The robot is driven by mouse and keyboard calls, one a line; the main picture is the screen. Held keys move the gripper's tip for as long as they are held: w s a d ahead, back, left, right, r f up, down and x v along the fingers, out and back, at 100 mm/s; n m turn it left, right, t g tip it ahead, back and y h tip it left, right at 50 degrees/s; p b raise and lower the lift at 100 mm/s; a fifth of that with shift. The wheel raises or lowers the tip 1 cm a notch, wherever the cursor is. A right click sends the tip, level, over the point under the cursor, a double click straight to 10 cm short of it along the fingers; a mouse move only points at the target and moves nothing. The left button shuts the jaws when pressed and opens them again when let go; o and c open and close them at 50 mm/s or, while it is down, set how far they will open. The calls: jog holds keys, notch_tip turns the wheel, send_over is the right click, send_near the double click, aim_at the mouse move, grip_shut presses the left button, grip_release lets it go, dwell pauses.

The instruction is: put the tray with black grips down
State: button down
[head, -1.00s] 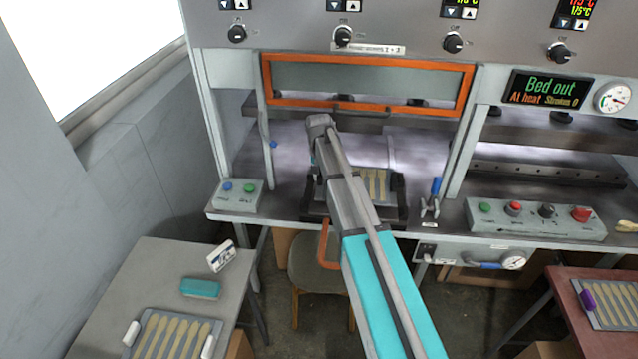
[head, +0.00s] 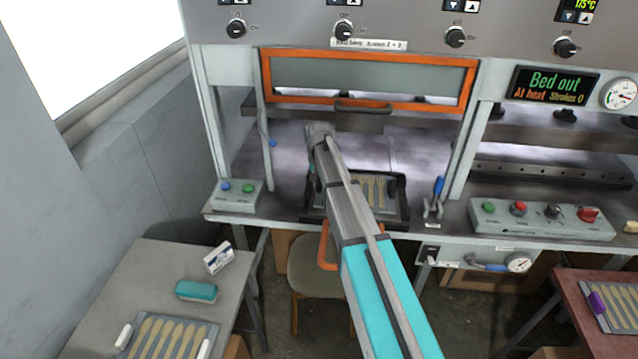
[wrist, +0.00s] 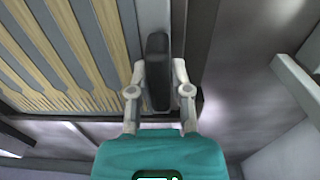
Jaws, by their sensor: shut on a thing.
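My gripper (wrist: 159,84) is shut on that grip, one finger on each side. In the head view my gripper is mostly hidden behind my arm. I cannot tell whether the tray rests on the bed or hangs just above it.
An orange-framed guard (head: 462,88) is above the opening. A blue-handled clamp (head: 437,188) stands right of the tray, and a button box (head: 236,197) left. Another spoon tray (head: 178,318) with white grips lies on the left table; one with a purple grip (head: 597,303) lies at right.

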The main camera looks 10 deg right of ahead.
jog(key=shift+f, duration=0.15)
jog(key=c, duration=0.6)
grip_release()
jog(key=shift+o, duration=0.2)
jog(key=shift+r, duration=0.2)
notch_tip(320, 180, up, 12)
jog(key=p, duration=1.2)
jog(key=shift+a, duration=0.15)
jog(key=s+n, duration=0.3)
jog(key=s, duration=2.6)
jog(key=shift+n, duration=0.3)
jog(key=shift+s+f, duration=0.1)
